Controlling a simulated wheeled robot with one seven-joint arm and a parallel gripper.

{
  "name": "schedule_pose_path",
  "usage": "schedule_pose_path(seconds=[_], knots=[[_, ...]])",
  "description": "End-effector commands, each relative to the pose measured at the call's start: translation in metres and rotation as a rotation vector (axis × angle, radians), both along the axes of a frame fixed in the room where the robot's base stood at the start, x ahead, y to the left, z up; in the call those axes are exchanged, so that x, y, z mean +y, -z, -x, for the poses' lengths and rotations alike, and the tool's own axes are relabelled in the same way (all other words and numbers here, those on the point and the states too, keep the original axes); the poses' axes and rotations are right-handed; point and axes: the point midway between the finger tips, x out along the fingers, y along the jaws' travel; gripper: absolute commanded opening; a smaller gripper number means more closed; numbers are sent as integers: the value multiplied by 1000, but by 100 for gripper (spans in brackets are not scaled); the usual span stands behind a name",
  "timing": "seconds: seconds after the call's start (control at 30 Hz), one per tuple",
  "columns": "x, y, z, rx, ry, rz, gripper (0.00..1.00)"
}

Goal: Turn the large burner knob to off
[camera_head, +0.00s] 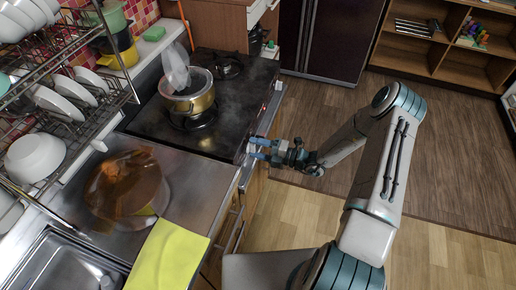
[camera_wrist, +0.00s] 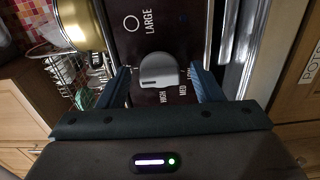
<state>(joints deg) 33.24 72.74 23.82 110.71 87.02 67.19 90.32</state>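The large burner knob (camera_wrist: 158,70) is a grey knob on the dark stove front in the wrist view. The word LARGE and a ring mark are printed above it, with HIGH, MED and LOW below and to its right. I cannot tell exactly which mark it points at. My gripper (camera_wrist: 158,78) is open, one blue-grey finger on each side of the knob, with gaps showing between fingers and knob. In the head view my gripper (camera_head: 257,150) reaches the front edge of the black stove (camera_head: 228,115); the knob is hidden or too small there.
A gold pot (camera_head: 190,102) with a whitish translucent shape above it sits on the stove, also in the wrist view (camera_wrist: 82,22). A brown translucent lid-like disc (camera_head: 125,188) and a yellow cloth (camera_head: 168,255) lie on the counter. A dish rack (camera_head: 75,115) stands left. The floor to the right is clear.

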Motion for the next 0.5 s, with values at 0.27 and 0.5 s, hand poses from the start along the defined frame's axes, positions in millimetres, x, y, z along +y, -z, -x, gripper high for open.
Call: schedule_pose_path(seconds=[0.27, 0.5], knots=[[-17, 1, 5, -1, 4, 2, 60], [-66, 2, 26, -2, 5, 3, 60]])
